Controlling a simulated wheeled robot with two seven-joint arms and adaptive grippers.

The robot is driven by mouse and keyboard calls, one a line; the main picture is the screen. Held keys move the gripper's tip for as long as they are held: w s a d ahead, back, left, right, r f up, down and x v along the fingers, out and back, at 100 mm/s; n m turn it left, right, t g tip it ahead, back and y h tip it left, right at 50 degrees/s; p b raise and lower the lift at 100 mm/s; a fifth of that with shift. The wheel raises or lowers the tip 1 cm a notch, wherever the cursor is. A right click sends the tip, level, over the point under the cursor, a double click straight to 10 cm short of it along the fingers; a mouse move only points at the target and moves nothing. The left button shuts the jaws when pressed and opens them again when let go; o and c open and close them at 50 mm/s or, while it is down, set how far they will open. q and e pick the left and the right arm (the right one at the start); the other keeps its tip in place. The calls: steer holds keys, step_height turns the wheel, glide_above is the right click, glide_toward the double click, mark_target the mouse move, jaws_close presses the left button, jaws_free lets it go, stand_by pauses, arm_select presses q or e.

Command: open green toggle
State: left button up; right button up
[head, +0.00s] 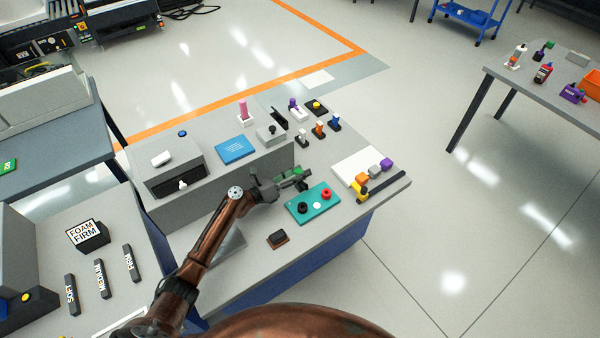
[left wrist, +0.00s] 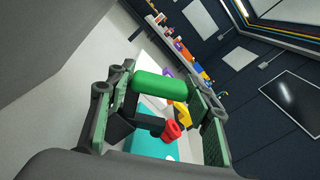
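A bright green cylinder, likely the green toggle's handle, lies crosswise between the fingers of my left gripper in the left wrist view (left wrist: 160,84). Green also shows at the gripper in the head view (head: 290,174). My left gripper (head: 296,180) is above the back edge of a teal panel (head: 300,215). Its fingers are wide apart, with the cylinder's ends close to both; I cannot tell if they touch. My right gripper is not visible.
A grey raised box (head: 215,190) stands behind the left arm. A white board (head: 352,165) with coloured blocks and a yellow-black tool (head: 362,192) are to the right. A brown-black block (head: 278,238) sits in front of the panel. The table's front right is clear.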

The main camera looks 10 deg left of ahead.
arm_select(q)
steer(key=o, duration=0.3)
steer(key=shift+o, duration=0.2)
steer(key=v, duration=1.2)
